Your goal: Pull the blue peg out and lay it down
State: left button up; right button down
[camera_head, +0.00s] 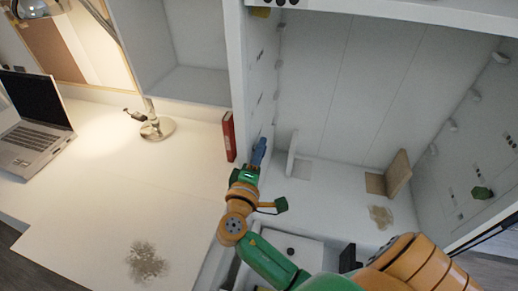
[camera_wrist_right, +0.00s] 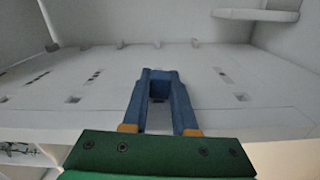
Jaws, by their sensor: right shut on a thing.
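My right gripper (camera_head: 257,158) is at the white perforated side panel (camera_head: 262,75) of the shelf desk. In the right wrist view its two blue fingers (camera_wrist_right: 160,80) are closed around the darker blue peg (camera_wrist_right: 159,90). The fingers point toward the panel, which also shows in the right wrist view (camera_wrist_right: 200,78) with its rows of dark holes. Fingers hide most of the peg, so I cannot tell whether its far end sits in a hole. My left gripper is not in view.
A red book (camera_head: 228,137) stands just left of my right gripper. A lamp stand (camera_head: 155,127) and a laptop (camera_head: 35,125) are further left. The white desktop (camera_head: 130,205) is mostly clear, with a brownish stain.

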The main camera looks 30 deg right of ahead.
jog(key=shift+r+m+b, duration=0.1)
jog(key=shift+m+b, duration=0.3)
dwell(0.4)
jog(key=shift+r, duration=0.2)
jog(key=shift+s+d, duration=0.15)
jog(key=shift+d, duration=0.1)
dwell(0.6)
jog(key=shift+s+d+p, duration=0.3)
jog(key=shift+s, duration=0.05)
jog(key=shift+s+d, duration=0.1)
jog(key=shift+s+d+f, duration=0.1)
jog(key=shift+s+d, duration=0.2)
jog(key=shift+s, duration=0.2)
jog(key=shift+s+d+f, duration=0.1)
jog(key=shift+s+d, duration=0.05)
jog(key=shift+s, duration=0.05)
